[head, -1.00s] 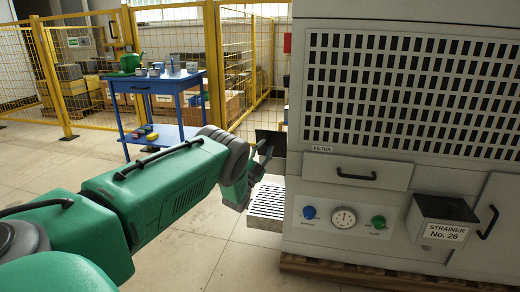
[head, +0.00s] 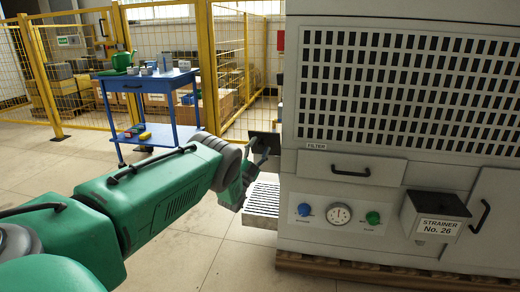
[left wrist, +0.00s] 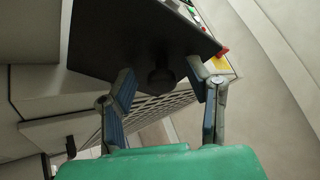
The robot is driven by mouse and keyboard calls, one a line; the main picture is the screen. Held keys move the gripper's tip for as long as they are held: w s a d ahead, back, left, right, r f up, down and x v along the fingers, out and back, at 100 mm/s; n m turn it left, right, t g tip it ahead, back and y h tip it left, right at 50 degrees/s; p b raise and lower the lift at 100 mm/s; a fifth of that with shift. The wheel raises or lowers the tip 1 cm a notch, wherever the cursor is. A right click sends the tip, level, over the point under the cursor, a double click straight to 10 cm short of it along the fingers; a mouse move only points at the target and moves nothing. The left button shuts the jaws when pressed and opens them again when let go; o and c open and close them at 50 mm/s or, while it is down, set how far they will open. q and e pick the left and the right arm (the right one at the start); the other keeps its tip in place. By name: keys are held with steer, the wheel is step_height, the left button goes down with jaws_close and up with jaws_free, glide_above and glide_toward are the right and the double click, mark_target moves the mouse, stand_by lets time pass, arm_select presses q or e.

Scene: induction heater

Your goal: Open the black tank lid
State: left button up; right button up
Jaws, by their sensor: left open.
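The black tank lid (head: 262,140) is a dark flat panel at the left side of the grey machine, partly hidden behind my left gripper. It fills the upper middle of the left wrist view (left wrist: 120,35), with a dark round knob (left wrist: 161,78) on it. My left gripper (head: 262,156) is at the lid in the head view. In the left wrist view its open fingers (left wrist: 163,76) stand on either side of the knob. I cannot tell whether they touch it. My right gripper is not in view.
The grey machine (head: 390,168) stands close on the right, with a strainer box (head: 437,205) and a gauge (head: 338,214) on its front. A slatted ledge (head: 262,198) juts out below the lid. A blue table (head: 150,83) and yellow fencing stand behind. The floor at left is clear.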

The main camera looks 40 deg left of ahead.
arm_select(q)
steer(key=shift+s+d+f, duration=0.15)
steer(key=shift+s+f, duration=0.15)
steer(key=shift+s, duration=0.1)
steer(key=v, duration=1.1)
steer(key=shift+f, duration=0.1)
